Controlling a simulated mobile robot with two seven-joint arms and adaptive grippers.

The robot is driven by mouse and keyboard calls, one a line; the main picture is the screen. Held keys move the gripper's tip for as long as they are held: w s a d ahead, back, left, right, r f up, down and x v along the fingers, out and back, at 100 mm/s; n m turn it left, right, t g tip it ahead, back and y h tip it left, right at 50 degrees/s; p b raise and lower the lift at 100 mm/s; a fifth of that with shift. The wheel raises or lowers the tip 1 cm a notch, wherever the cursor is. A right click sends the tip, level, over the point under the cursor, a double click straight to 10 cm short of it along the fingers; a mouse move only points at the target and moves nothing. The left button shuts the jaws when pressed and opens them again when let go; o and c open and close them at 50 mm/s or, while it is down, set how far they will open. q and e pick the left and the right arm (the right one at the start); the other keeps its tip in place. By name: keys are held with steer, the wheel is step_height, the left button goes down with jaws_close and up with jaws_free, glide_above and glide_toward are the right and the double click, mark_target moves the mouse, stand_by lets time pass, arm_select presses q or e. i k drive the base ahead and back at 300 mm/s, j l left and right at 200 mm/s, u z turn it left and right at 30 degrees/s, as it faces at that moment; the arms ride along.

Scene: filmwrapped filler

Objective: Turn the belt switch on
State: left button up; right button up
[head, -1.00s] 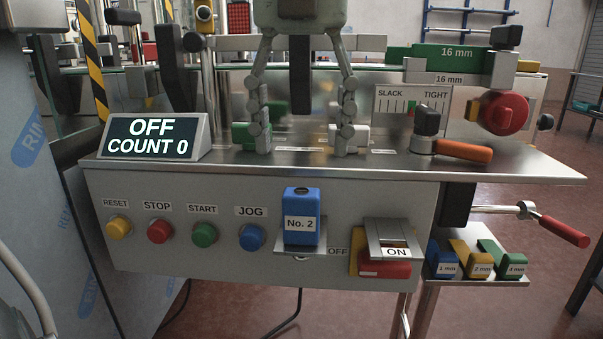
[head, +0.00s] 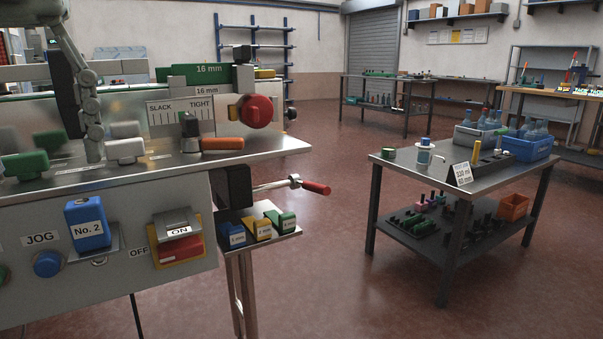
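The belt switch (head: 181,249) is a red part on a yellow plate at the lower left of the head view, on the front panel of the machine. The OFF label (head: 138,252) is to its left, and the ON label (head: 179,231) is above its red face. A grey metal flap (head: 172,217) sits over its upper part. I cannot tell its position from its shape.
Left of the switch are the blue No. 2 block (head: 88,225) on a small ledge and the blue JOG button (head: 47,264). A side shelf (head: 285,235) with coloured blocks and a red-ended crank (head: 315,187) stick out right. A table (head: 400,165) stands farther right, with open floor between.

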mark_target(180, 249)
steer(key=k+l, duration=0.9)
steer(key=k, duration=0.05)
